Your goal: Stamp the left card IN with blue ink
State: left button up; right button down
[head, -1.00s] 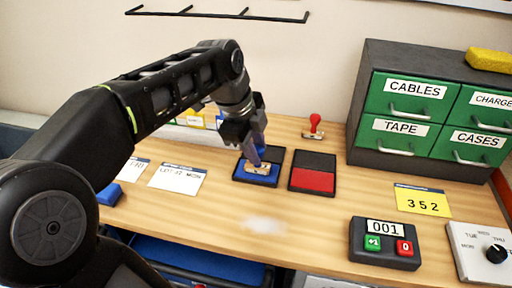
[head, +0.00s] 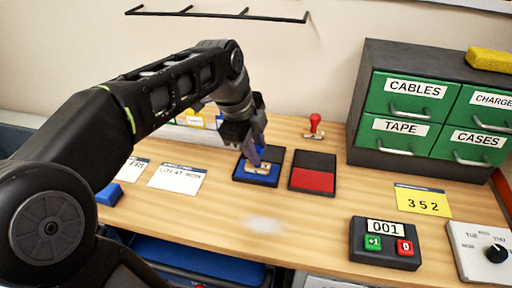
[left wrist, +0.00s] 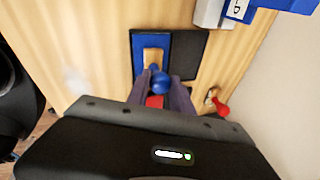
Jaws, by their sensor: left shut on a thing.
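My left gripper (head: 257,154) is shut on the blue-handled stamp (head: 260,167). The stamp is over the blue ink pad (head: 245,178), its wooden base at the pad's surface; I cannot tell whether it presses. In the left wrist view the stamp's round blue knob (left wrist: 160,83) is between the fingers, with the blue pad (left wrist: 139,48) beneath. The left card (head: 138,170), reading "FRI", is partly hidden behind my left arm. Beside it lies another white card (head: 177,179), reading "LOT 47 MON". My right gripper is not in view.
A red ink pad (head: 313,180) lies right of the blue one. A red-handled stamp (head: 315,127) stands behind it. A counter (head: 385,243) reads 001. A yellow card (head: 422,203), a dial (head: 482,250) and a green drawer unit (head: 365,85) are at right. A blue block (head: 110,194) lies front left.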

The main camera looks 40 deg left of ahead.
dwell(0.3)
pick_arm(q)
jog(key=shift+r+p, duration=2.7)
jog(key=shift+r, duration=0.75)
